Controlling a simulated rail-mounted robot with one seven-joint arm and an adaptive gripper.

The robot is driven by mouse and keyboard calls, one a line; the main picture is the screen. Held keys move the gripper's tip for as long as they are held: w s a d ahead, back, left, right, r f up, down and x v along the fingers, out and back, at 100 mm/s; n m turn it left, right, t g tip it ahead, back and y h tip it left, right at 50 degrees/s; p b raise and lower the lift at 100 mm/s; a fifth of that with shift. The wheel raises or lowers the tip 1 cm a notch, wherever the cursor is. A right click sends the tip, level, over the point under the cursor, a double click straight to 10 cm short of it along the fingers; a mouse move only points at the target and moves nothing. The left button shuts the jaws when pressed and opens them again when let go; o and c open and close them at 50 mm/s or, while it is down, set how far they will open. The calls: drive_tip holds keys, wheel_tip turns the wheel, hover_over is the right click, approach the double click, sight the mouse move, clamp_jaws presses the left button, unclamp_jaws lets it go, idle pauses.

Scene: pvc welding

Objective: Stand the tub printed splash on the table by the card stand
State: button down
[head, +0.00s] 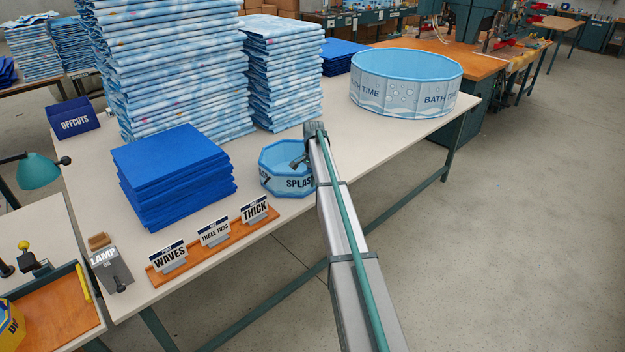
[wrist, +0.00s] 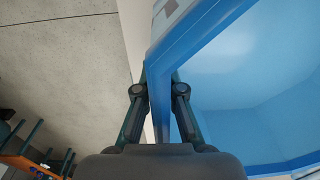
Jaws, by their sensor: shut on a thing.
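The tub printed splash (head: 285,184) is a small blue many-sided tub. It is upright at the near edge of the table (head: 345,150), to the right of the card stand (head: 212,241). I cannot tell whether its base touches the table top. My gripper (head: 300,162) is at the tub's right side, partly hidden by my arm. In the wrist view my gripper (wrist: 160,95) is shut on the tub's wall, one finger on each side, and the tub's blue inside (wrist: 250,90) fills the right half.
A blue stack of sheets (head: 172,175) lies left of the tub. Tall stacks of printed sheets (head: 285,70) stand behind it. A large tub printed bath time (head: 405,85) stands at the far right. The table between the two tubs is clear.

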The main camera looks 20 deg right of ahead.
drive_tip(key=shift+f, duration=0.3)
drive_tip(key=c, duration=1.3)
unclamp_jaws()
wheel_tip(320, 180, up, 12)
drive_tip(key=b, duration=0.2)
drive_tip(key=shift+s, duration=0.15)
